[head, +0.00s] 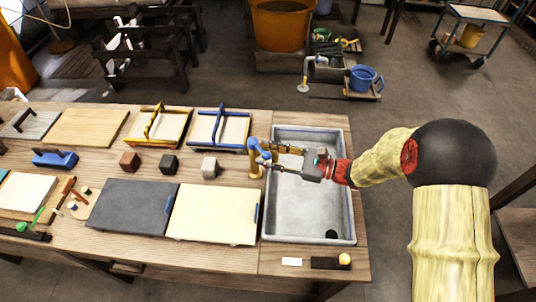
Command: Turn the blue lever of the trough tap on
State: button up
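The trough tap (254,168) is a brass-coloured post at the left edge of the grey trough (351,205), near its far end. Its blue lever (265,155) shows at the top of the tap, on the right side. My gripper (276,160) reaches in from the right over the trough, with its tips close to the lever. Its fingers look spread apart, one on the far side and one on the near side. I cannot tell whether a finger touches the lever. The brass and dark parts overlap at the far finger, so the spout is hard to make out.
Left of the trough, the bench (225,255) holds a cream board (213,213), a dark grey board (133,207) and small blocks, including a pale one (209,167). Two framed moulds, one yellow (157,126) and one blue (219,129), stand behind. The trough floor looks empty.

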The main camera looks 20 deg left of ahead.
jog(key=c, duration=0.6)
grip_shut()
jog(key=shift+s, duration=0.2)
